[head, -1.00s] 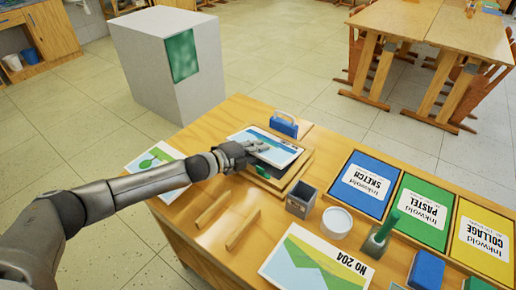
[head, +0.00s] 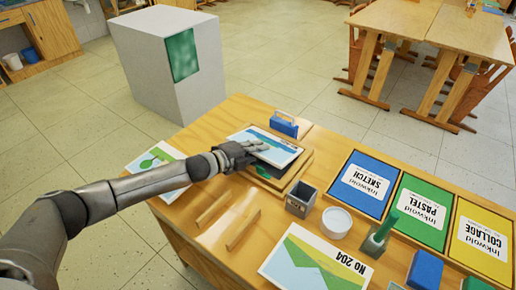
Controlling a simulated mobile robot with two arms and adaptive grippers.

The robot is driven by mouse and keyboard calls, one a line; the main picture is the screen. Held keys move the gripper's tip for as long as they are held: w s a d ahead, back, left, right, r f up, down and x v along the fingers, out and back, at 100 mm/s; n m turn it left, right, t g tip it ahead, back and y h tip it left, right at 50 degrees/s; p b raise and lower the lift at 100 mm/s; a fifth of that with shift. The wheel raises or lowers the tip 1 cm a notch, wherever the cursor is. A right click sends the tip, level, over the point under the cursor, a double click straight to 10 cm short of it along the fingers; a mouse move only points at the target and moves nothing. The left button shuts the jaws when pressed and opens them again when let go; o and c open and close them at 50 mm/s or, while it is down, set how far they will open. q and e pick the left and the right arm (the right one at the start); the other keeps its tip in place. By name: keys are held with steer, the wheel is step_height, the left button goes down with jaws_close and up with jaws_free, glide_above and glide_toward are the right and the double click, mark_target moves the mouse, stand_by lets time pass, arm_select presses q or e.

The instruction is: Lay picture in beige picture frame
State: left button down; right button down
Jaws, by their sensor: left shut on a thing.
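The picture (head: 276,148) is a flat sheet with a blue and green landscape. It is over the beige picture frame (head: 276,183), whose dark inside shows below the picture's near edge. I cannot tell whether the picture touches the frame. My left gripper (head: 254,150) is shut on the picture at its left side, and its fingers cover part of the sheet. My right gripper is not in view.
A blue block-like holder (head: 284,124) stands just behind the frame. A dark square cup (head: 300,199), a white round tub (head: 336,222) and two wooden strips (head: 242,229) lie nearer. Blue, green and yellow pads (head: 363,184) fill the right. A print marked No 204 (head: 315,262) lies in front.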

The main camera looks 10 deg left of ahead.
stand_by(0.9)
arm_select(q)
steer(key=c, duration=1.5)
jaws_free()
steer(key=shift+s+a, duration=0.25)
steer(key=shift+s, duration=0.15)
steer(key=v, duration=1)
steer(key=shift+a+r, duration=0.1)
steer(key=shift+s+a+r, duration=0.2)
steer(key=shift+s, duration=0.2)
steer(key=shift+r+p, duration=0.1)
steer(key=shift+p, duration=0.2)
